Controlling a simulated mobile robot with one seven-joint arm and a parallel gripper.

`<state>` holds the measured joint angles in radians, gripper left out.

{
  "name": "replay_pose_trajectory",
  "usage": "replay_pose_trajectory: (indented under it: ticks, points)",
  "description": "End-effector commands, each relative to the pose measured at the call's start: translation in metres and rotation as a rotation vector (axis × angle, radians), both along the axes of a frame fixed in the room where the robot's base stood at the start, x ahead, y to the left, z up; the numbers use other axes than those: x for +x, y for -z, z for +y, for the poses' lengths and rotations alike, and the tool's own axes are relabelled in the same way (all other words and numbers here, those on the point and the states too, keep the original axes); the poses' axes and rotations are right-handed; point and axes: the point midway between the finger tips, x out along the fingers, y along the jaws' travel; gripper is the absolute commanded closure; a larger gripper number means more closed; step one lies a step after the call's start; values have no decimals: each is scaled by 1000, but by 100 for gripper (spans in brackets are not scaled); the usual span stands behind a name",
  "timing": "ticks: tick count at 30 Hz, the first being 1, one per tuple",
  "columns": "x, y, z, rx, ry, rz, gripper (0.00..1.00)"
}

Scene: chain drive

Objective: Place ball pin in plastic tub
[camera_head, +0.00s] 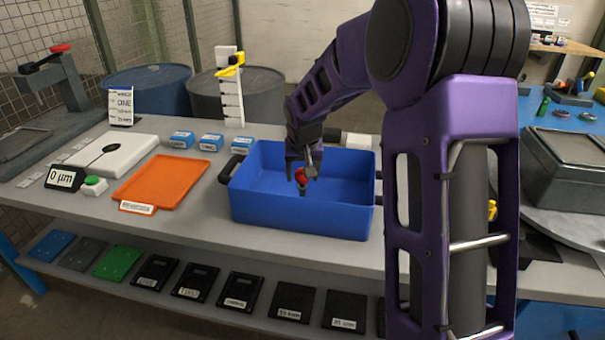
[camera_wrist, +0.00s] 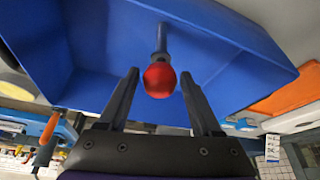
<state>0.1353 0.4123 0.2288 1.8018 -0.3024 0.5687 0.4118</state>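The ball pin has a red ball (camera_head: 301,175) and a dark grey pin below it. It is upright inside the blue plastic tub (camera_head: 255,207), ball uppermost. In the wrist view the red ball (camera_wrist: 160,80) lies between my two fingertips, with a visible gap on each side. My gripper (camera_head: 304,163) is over the tub and points down. It is open in the wrist view (camera_wrist: 159,76). The tub's front wall is near the pin's lower end in the head view. I cannot tell whether the pin touches the tub floor.
An orange tray (camera_head: 165,183) lies left of the tub. Several small blue-and-white boxes (camera_head: 211,142) stand behind it. A white plate (camera_head: 110,155) and a green button (camera_head: 93,184) are farther left.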

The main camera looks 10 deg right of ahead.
Motion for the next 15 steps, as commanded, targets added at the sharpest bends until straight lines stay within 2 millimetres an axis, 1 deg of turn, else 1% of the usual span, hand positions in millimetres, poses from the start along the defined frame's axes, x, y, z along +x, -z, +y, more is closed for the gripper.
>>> replay_pose_trajectory:
  ticks: [10,13,15]
  points:
    - [0,-1,0,0,0,0,22]
    - [-1,-7,0,0,0,-2,22]
    - [-5,-17,1,-1,-1,-4,22]
